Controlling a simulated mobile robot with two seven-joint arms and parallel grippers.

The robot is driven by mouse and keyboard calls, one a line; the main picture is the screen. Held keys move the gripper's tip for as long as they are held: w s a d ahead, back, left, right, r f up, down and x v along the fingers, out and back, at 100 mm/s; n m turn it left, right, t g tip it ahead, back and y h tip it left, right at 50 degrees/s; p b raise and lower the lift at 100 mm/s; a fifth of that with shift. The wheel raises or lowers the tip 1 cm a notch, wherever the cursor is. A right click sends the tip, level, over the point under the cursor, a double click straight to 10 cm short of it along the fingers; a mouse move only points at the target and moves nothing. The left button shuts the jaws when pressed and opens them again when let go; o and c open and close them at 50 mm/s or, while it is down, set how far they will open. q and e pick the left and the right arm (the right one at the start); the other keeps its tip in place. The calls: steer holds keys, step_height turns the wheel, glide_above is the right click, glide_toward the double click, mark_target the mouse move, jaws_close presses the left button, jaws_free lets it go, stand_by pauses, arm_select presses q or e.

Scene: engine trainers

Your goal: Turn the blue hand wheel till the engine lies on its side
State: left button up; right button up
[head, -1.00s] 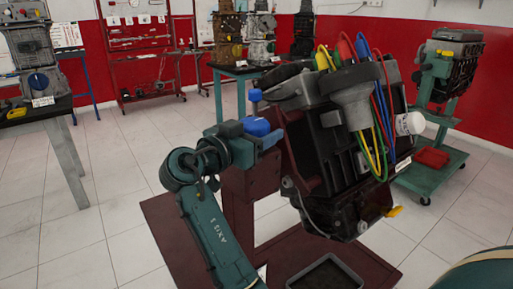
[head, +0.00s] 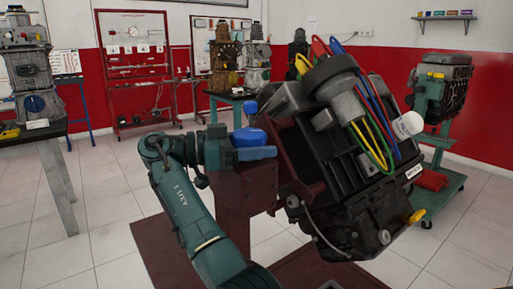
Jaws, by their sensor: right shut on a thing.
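The dark engine (head: 355,190) hangs on a dark red stand (head: 235,195) right of centre in the head view. It leans with its top toward the left, between upright and lying. A grey funnel-shaped part (head: 330,80) and coloured cables are on its upper side. The blue hand wheel (head: 253,139) is at the top of the stand, left of the engine, partly hidden. The fingertips are hard to make out.
A dark tray (head: 330,284) lies on the stand's base under the engine. A second engine on a green trolley (head: 440,160) stands at right. A bench (head: 40,135) with an engine stands at left. Tiled floor (head: 95,215) is clear between bench and stand.

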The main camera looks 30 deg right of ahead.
steer(key=shift+d+r, duration=0.1)
stand_by(0.4)
steer(key=o, duration=1)
